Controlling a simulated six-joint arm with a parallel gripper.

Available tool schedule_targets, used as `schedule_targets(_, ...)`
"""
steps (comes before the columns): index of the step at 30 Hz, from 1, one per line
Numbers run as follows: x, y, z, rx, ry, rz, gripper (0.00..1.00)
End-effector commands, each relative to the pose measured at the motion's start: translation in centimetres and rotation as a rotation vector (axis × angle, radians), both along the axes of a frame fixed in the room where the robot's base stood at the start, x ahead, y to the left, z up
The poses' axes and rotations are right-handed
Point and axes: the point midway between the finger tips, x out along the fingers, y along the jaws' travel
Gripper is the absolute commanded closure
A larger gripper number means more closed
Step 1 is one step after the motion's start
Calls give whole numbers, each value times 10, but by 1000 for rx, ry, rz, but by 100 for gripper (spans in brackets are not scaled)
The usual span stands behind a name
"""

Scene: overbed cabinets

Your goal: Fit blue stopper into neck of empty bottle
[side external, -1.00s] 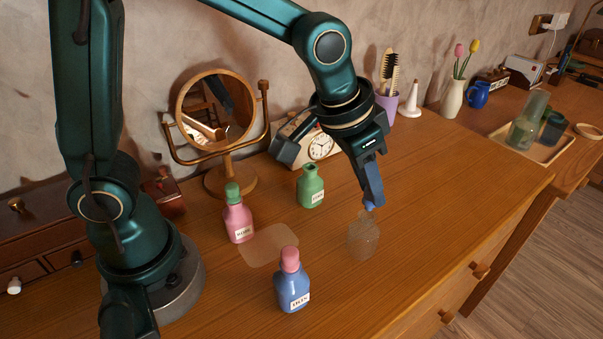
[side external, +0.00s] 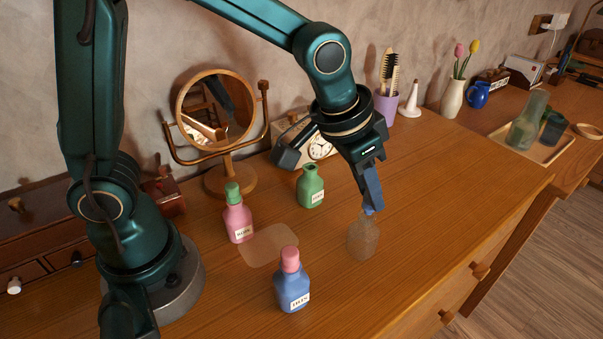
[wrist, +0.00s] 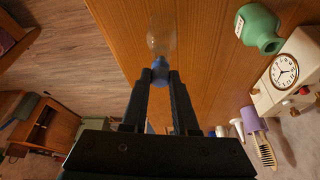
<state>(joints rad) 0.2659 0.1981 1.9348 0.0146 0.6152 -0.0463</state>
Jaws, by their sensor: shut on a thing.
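The empty bottle (side external: 362,241) is clear and stands upright on the wooden top in the side view. It also shows beyond the fingertips in the wrist view (wrist: 161,38). My gripper (side external: 372,208) points down over the bottle's neck, shut on the blue stopper. The blue stopper (wrist: 160,70) shows between the fingertips in the wrist view, in line with the bottle. In the side view the fingers mostly hide it. The stopper is at the mouth of the neck; I cannot tell how far it sits inside.
A blue bottle with a pink stopper (side external: 291,284), a pink bottle with a green stopper (side external: 237,216) and an open green bottle (side external: 310,187) stand to the left. A mirror (side external: 214,110) and a clock (side external: 318,147) stand behind. The top is clear to the right.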

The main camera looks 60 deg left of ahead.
Motion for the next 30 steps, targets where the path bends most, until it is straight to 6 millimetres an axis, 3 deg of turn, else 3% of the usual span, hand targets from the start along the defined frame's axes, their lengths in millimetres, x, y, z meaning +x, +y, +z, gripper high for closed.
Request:
schedule_targets(28, 0, 0, -18, 0, 0, 0, 100)
schedule_targets(29, 0, 0, -18, 0, 0, 0, 69)
schedule_targets(30, 0, 0, -18, 0, -1, 0, 53)
